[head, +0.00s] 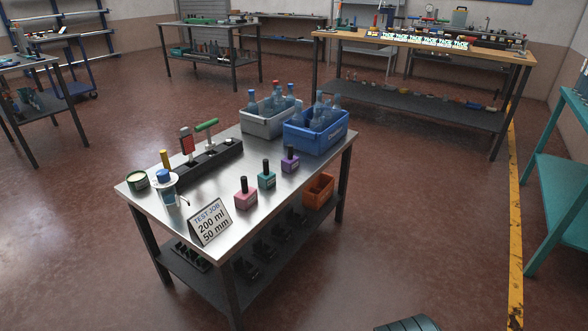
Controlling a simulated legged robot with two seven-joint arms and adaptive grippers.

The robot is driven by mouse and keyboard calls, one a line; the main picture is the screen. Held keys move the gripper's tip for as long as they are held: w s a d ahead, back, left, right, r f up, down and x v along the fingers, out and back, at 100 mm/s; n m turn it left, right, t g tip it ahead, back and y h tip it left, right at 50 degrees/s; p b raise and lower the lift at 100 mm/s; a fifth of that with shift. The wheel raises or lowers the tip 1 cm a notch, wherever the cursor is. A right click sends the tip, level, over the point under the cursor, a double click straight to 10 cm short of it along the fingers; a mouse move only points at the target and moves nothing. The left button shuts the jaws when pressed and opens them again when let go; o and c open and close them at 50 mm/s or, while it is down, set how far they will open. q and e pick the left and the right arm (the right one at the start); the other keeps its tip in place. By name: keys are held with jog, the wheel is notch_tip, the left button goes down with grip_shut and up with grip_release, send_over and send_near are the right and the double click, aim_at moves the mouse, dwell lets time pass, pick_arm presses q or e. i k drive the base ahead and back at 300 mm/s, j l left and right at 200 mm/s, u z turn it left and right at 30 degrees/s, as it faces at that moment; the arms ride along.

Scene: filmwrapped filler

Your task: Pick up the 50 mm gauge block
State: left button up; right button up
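Three blocks with black upright knobs stand in a diagonal row on the metal table (215,200): a pink block (245,199), a teal block (266,180) and a purple block (290,163). They are apart from one another and upright. Small markings show on their fronts, too small to read, so I cannot tell which is the 50 mm gauge block. A tent sign (209,222) at the table's front edge reads "TEST JOB 200 ml 50 mm". Neither of my grippers can be made out.
A grey crate (262,125) and a blue crate (310,140) of bottles stand at the far end. A small jug (167,194) and round tin (137,181) stand at left. An orange bin (318,191) sits below the tabletop.

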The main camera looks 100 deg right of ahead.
aim_at(266, 179)
jog(key=z, duration=3.6)
jog(key=i+j, duration=0.15)
jog(key=j, duration=0.25)
jog(key=i+j+z, duration=0.15)
jog(key=j, duration=0.25)
jog(key=i+j, duration=0.15)
jog(key=j, duration=0.3)
jog(key=i+j+z, duration=0.1)
jog(key=j, duration=0.3)
